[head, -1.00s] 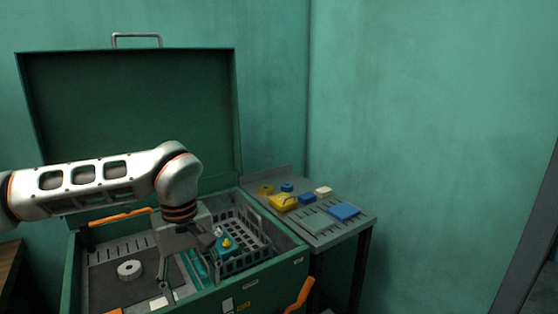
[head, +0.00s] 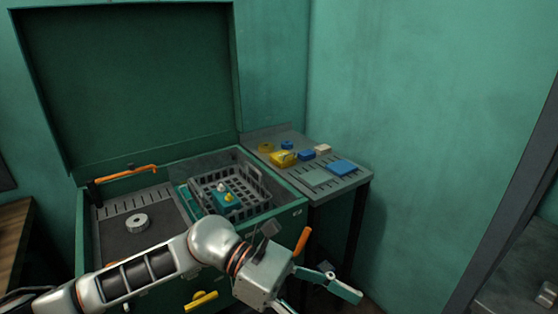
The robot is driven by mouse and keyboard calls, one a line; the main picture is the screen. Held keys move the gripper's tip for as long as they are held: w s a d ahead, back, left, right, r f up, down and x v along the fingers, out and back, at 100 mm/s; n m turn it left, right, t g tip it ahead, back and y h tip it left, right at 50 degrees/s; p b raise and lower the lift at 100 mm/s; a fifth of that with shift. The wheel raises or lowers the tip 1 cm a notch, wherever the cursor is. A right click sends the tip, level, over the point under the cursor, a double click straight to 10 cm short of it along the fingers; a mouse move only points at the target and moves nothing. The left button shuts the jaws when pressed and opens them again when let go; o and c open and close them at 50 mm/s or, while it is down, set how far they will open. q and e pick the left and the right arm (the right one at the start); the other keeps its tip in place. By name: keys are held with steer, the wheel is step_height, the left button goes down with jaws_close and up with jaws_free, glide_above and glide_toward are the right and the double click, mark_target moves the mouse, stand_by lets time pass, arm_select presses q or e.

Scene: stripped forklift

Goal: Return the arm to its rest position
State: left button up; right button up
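My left arm (head: 150,268) comes in from the lower left and crosses low in front of the green open-lid machine (head: 250,222). My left gripper (head: 322,298) is at the bottom centre-right, outside the machine and in front of its right corner. Its fingers look spread apart, with one teal-tipped finger pointing right and the other partly cut off by the bottom edge. I see nothing held between them. My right gripper is not in view.
A grey basket (head: 257,190) in the machine holds a teal part (head: 222,200) with white and yellow knobs. A white ring (head: 137,222) lies on the left deck. An orange handle (head: 302,241) stands close to my gripper. A side table (head: 350,184) carries blue and yellow pieces.

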arm_select(q)
steer(key=w+a+r+n+t+h, duration=0.15)
steer(key=w+n+t+h, duration=0.3)
steer(key=n, duration=0.45)
steer(key=w+r+n+t+h, duration=0.35)
steer(key=n+t, duration=0.25)
steer(key=n, duration=0.4)
steer(key=w+a+f+n+t+y, duration=0.3)
steer(key=a+f+n+t+y, duration=0.3)
steer(key=n, duration=0.4)
steer(key=w+a+f+n+t+y, duration=0.3)
steer(key=a+f+n+t, duration=0.25)
steer(key=f+n, duration=0.35)
steer(key=s+a+f+n+g+y, duration=0.1)
steer(key=s+a+f+n+y, duration=0.2)
steer(key=s+a+f+n, duration=0.2)
steer(key=s+a+f+n+g+y, duration=0.2)
steer(key=s+a+f+n+y, duration=0.2)
steer(key=f, duration=0.8)
steer(key=s+a+f+n+g+y, duration=0.1)
steer(key=s+a+f+n+y, duration=0.2)
steer(key=s+a+f+n, duration=0.3)
step_height(320, 180, down, 3)
steer(key=shift+s+a+f+n+g, duration=0.1)
steer(key=shift+s+a+n+g, duration=0.4)
steer(key=shift+a, duration=0.4)
